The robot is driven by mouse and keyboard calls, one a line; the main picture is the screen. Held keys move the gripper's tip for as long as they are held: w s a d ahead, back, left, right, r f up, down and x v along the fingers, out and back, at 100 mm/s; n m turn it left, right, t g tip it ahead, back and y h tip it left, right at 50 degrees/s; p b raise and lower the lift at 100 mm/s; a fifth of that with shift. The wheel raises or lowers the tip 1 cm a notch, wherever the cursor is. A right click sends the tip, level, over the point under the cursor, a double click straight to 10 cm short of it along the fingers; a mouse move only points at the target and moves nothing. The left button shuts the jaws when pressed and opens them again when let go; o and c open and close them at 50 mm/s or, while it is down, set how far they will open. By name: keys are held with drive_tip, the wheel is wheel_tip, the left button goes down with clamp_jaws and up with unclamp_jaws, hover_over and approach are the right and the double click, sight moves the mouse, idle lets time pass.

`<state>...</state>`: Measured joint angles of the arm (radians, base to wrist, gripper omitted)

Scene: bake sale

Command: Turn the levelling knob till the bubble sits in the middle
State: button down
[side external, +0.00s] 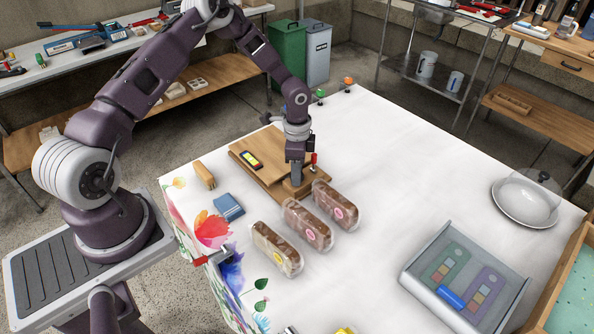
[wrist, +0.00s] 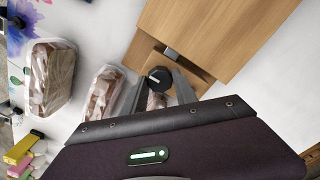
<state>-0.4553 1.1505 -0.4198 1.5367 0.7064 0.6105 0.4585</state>
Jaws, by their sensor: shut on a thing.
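A wooden levelling board (side external: 240,151) lies on the white table. A small level (side external: 251,160) with a yellow-green vial in a dark frame sits on its left part. The level is too small to tell where the bubble sits. My gripper (side external: 296,183) points down at the board's near end. In the wrist view my gripper (wrist: 161,82) is shut on a round black knob (wrist: 157,76) with a pale mark on top, one finger on either side. The arm hides the knob in the side view. The board (wrist: 205,30) also shows in the wrist view, without the level.
Several wrapped loaves (side external: 308,228) lie close to the board's near end. A blue box (side external: 228,207) and a small wooden block (side external: 204,175) are left of it. A grey tray (side external: 413,267) and a domed white plate (side external: 525,212) stand right. The table's middle right is clear.

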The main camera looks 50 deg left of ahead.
drive_tip(key=c, duration=1)
unclamp_jaws()
drive_tip(key=shift+o, duration=0.2)
wheel_tip(320, 180, up, 7)
drive_tip(key=shift+r, duration=0.1)
drive_tip(key=s+d+r+n+t+y, duration=0.15)
drive_tip(key=s+r, duration=0.35)
drive_tip(key=r, duration=0.6)
drive_tip(key=s+d+r+n+t+y, duration=0.1)
drive_tip(key=s+d+r+n, duration=0.15)
drive_tip(key=s+r, duration=0.6)
drive_tip(key=s+d+r+n+t+h, duration=0.1)
drive_tip(key=s+d+r+n, duration=0.1)
drive_tip(key=s, duration=0.5)
drive_tip(key=s+d+r+n+t+h, duration=0.1)
drive_tip(key=s+d+r+n+t, duration=0.1)
drive_tip(key=s+r, duration=0.4)
drive_tip(key=shift+s+d+n, duration=0.5)
drive_tip(key=shift+s+d, duration=0.35)
drive_tip(key=shift+d, duration=0.05)
drive_tip(key=shift+h, duration=0.25)
